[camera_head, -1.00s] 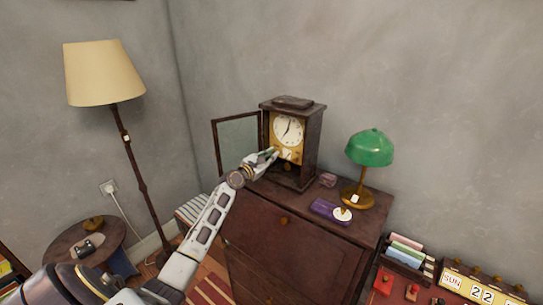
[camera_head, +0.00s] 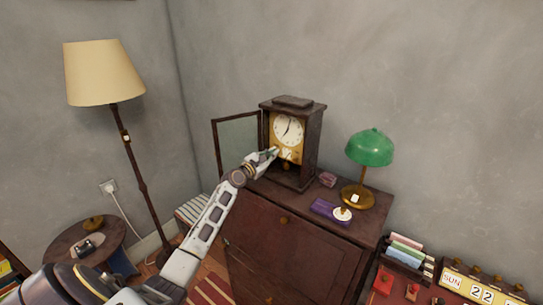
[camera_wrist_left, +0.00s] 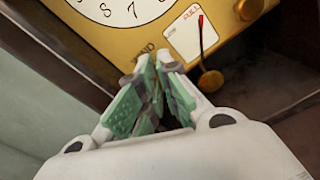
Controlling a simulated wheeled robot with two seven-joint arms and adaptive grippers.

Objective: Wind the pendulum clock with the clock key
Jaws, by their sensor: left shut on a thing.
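The pendulum clock (camera_head: 312,140), a dark wooden case with a white dial (camera_head: 288,130) and brass front, stands on the cabinet with its glass door (camera_head: 239,143) swung open to the left. My left gripper (camera_head: 273,152) reaches into the open front, below the dial. In the left wrist view, the green-padded fingers (camera_wrist_left: 158,68) are shut at the partly covered "WIND" marking. The clock key between them is almost wholly hidden by the pads. Beside them a white gauge (camera_wrist_left: 188,38) has a red needle near "FULL". My right gripper is out of view.
The wooden cabinet (camera_head: 290,235) also bears a green desk lamp (camera_head: 369,148), a purple box (camera_head: 325,209) and a small pinkish object (camera_head: 328,180), all right of the clock. A floor lamp (camera_head: 104,72) stands at the left. The brass pendulum bob (camera_wrist_left: 211,81) hangs close to the fingers.

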